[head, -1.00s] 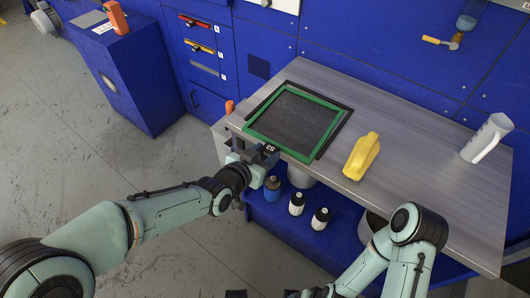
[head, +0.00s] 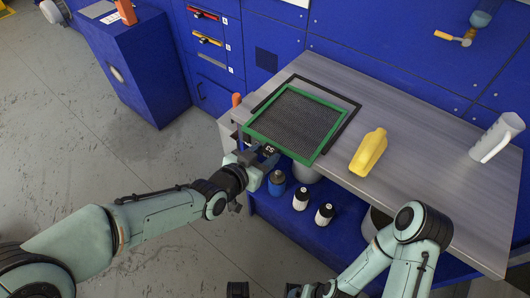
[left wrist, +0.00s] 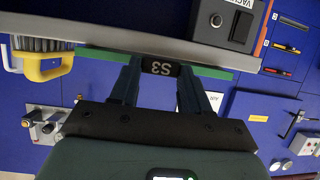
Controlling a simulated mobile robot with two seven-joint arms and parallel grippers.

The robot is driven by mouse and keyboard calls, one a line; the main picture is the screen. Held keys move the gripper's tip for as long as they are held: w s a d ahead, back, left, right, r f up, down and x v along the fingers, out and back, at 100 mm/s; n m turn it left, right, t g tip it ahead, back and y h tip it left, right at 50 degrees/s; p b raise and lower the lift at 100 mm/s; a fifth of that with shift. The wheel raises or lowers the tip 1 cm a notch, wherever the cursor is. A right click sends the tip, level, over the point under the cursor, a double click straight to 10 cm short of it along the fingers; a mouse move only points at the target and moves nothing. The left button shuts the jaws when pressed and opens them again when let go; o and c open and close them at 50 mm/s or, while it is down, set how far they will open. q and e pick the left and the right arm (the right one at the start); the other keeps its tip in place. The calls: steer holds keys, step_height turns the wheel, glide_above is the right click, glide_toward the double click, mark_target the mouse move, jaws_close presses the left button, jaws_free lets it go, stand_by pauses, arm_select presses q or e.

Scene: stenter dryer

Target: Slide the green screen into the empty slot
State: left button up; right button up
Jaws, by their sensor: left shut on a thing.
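The green screen (head: 293,122) is a square green frame with dark mesh. It lies over the left part of the grey bench, its near corner past the front edge. My left gripper (head: 258,157) is shut on the black S3 tab at its front edge. In the left wrist view the fingers (left wrist: 158,72) close on either side of that tab, with the green edge (left wrist: 215,73) behind. A black holder (head: 348,103) shows behind and right of the screen. The wall cabinet has a red-handled slot (head: 204,14), a yellow-handled slot (head: 209,40) and a third one without a coloured handle (head: 213,63).
Several bottles (head: 300,198) stand on the shelf below. A blue cabinet (head: 130,65) stands at the left. The floor between it and the bench is clear.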

arm_select(q)
steer(key=shift+s+a, duration=0.5)
steer(key=shift+s, duration=0.35)
steer(key=o, duration=1.2)
steer(key=shift+o, duration=0.2)
